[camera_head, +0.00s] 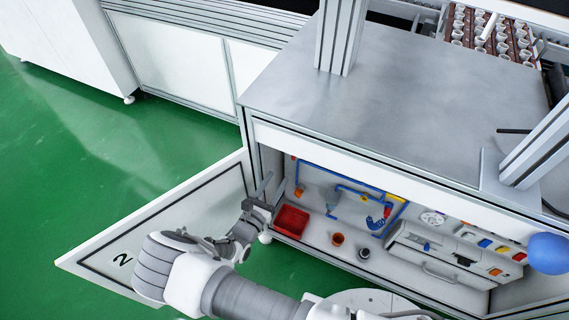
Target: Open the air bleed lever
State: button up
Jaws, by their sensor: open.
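Blue piping (345,189) runs along the back wall inside the open cabinet. Small coloured fittings sit on it: an orange one (299,192) at the left, a yellow one (395,198) at the upper right and an orange-red one (387,212) near a blue coiled part. I cannot tell which of these is the air bleed lever. My gripper (268,190) is open and appears empty at the left side of the cabinet opening, left of the piping and apart from the fittings. My arm reaches up from the bottom of the view.
A red bin (291,221), an orange cup (338,239) and a dark-rimmed cup (363,253) stand on the cabinet floor. The cabinet door (165,225), marked 2, hangs open at left. A grey drawer unit (440,262) fills the right. A steel top (390,95) overhangs.

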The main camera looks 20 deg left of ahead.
jog(key=shift+s+a, duration=0.15)
jog(key=shift+s, duration=2.05)
